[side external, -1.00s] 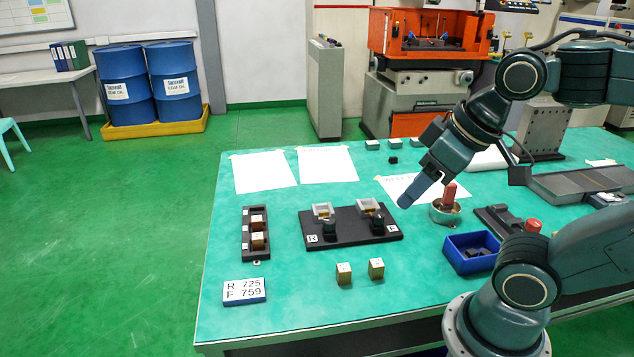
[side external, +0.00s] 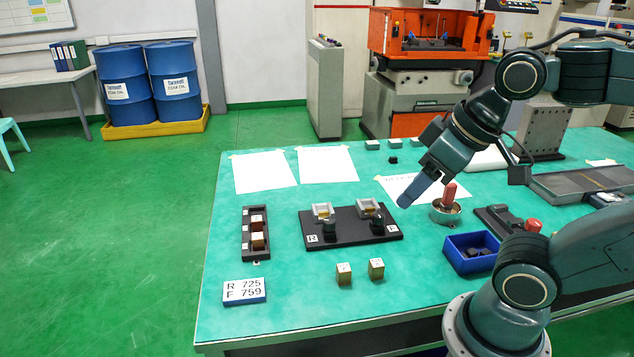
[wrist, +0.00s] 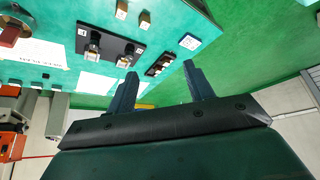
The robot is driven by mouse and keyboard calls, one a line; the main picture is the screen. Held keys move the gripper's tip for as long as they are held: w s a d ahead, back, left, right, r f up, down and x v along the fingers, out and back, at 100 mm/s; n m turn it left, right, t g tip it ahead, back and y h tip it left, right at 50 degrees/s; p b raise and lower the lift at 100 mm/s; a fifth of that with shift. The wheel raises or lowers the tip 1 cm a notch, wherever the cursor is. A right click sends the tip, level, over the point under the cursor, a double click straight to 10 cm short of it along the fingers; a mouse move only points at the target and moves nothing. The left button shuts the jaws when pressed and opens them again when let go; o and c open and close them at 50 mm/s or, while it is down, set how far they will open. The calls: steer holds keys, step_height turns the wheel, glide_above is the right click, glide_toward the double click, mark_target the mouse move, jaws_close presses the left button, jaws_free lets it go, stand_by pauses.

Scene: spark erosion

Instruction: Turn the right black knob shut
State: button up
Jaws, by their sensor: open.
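A black plate (side external: 345,243) lies on the green bench and carries two small pale vises, each with a black knob in front. The right black knob (side external: 377,226) stands beside the plate's right label; the left black knob (side external: 329,229) is near the "R" label. My gripper (side external: 407,199) hangs in the air up and to the right of the right knob, apart from it. In the wrist view my gripper (wrist: 160,88) has its two fingers spread with nothing between them. The plate (wrist: 106,41) also shows there, beyond the fingers; how far the knobs are turned cannot be told.
A dark rack (side external: 247,252) with copper blocks stands left of the plate. Two small blocks (side external: 344,274) (side external: 376,269) stand in front of it. A round tin (side external: 441,213) with a red-handled tool, a blue bin (side external: 455,264) and a number sign (side external: 244,291) are around. Bench in between is clear.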

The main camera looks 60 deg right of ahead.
steer(key=n+g, duration=0.6)
steer(key=n, duration=0.1)
glide_above(379, 214)
step_height(379, 214, down, 13)
steer(key=shift+a+r, duration=0.1)
steer(key=shift+r, duration=0.1)
step_height(379, 214, down, 14)
steer(key=shift+r, duration=0.1)
stand_by(0.3)
steer(key=c, duration=1)
